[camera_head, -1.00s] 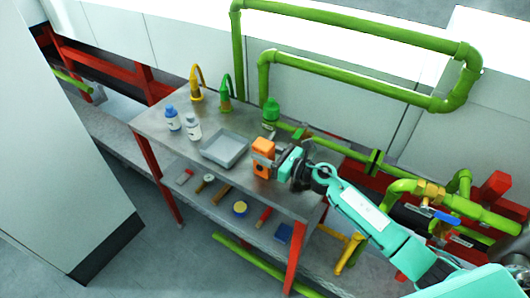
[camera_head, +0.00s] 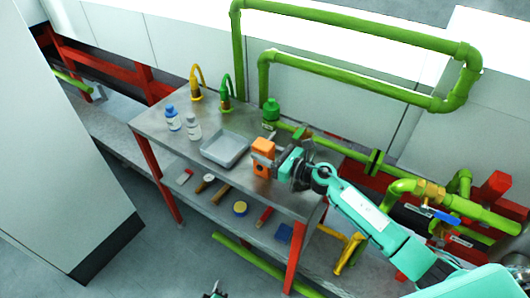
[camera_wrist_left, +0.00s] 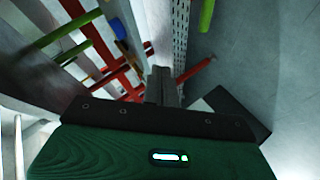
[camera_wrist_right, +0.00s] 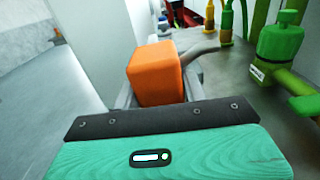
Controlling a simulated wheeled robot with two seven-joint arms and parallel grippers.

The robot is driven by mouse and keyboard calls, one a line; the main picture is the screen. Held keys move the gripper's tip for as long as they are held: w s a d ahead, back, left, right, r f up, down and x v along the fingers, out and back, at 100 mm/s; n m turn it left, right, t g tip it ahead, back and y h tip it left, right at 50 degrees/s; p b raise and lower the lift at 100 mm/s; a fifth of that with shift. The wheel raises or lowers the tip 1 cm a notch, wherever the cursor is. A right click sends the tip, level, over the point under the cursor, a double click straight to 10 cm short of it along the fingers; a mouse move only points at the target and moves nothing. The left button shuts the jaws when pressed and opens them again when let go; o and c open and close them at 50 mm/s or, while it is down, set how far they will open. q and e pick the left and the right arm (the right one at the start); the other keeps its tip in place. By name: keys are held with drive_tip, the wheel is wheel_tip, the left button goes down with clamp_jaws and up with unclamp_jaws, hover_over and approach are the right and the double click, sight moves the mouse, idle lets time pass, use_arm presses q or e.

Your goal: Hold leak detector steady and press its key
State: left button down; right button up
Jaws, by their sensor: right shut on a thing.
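The leak detector, an orange box (camera_head: 263,146), is near the right part of the metal bench top. In the right wrist view the orange box (camera_wrist_right: 156,74) stands between the grey fingers of my right gripper (camera_wrist_right: 156,98), which is shut on it. In the head view my right gripper (camera_head: 264,161) reaches it from the right. No key shows on the visible faces. Only the tip of my left gripper (camera_head: 214,291) shows at the bottom edge of the head view, well in front of the bench. In the left wrist view its fingers (camera_wrist_left: 163,85) are together and empty.
Tools lie on the lower shelf (camera_head: 215,193). Green pipes (camera_head: 360,87) run behind. Floor in front is open.

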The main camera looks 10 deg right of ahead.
sight(259, 168)
use_arm(q)
drive_tip(key=w+d+r+n+t+y, duration=0.15)
drive_tip(key=w+d+r+n, duration=0.25)
drive_tip(key=r+n, duration=0.55)
drive_tip(key=w+d+r+n+t+y, duration=0.15)
drive_tip(key=w+d+r+n, duration=0.25)
drive_tip(key=r, duration=1)
drive_tip(key=w+d+r+n+t, duration=0.2)
drive_tip(key=w+d+r+n, duration=0.2)
drive_tip(key=r+n, duration=0.55)
drive_tip(key=w+d, duration=0.2)
drive_tip(key=w+d+r+m, duration=0.1)
drive_tip(key=d, duration=0.1)
drive_tip(key=w+d+r+m, duration=0.1)
drive_tip(key=w+d, duration=0.1)
drive_tip(key=shift+w+d+r, duration=0.1)
drive_tip(key=shift+w+r, duration=0.05)
drive_tip(key=shift+w, duration=0.15)
drive_tip(key=shift+d, duration=0.1)
